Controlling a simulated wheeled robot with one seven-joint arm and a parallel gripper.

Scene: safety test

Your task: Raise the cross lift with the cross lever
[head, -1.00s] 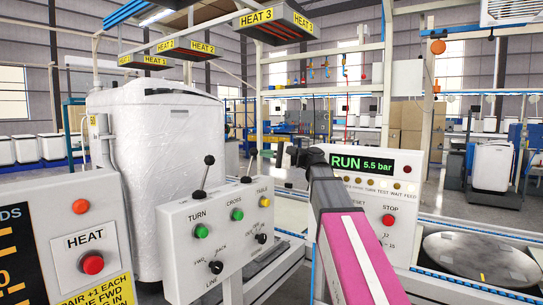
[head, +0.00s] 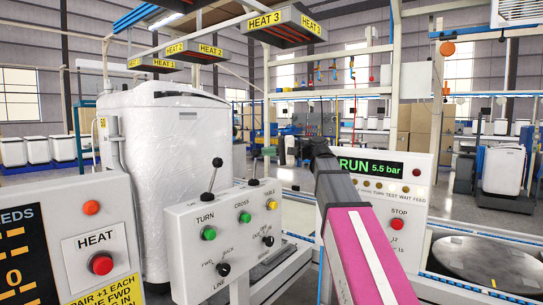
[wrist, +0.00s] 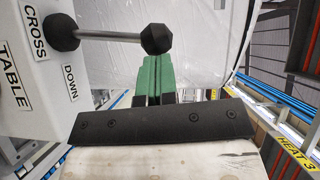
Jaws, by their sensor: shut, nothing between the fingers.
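The white control box (head: 200,268) stands left of my arm, with levers labelled TURN and CROSS. The cross lever (head: 254,165) stands up from its top and ends in a black knob. In the wrist view the cross lever (wrist: 110,36) sticks out beside the CROSS and DOWN labels. My gripper (head: 268,151) is shut and empty, just right of the knob. In the wrist view its green fingertips (wrist: 152,62) are close below the knob; I cannot tell if they touch. I cannot identify the cross lift.
The turn lever (head: 211,178) stands left of the cross lever. A wrapped white cabinet (head: 170,140) is behind the box. A HEAT panel (head: 97,250) is at the left front. The RUN panel (head: 395,205) is right of my arm, with a round turntable (head: 490,262) beyond.

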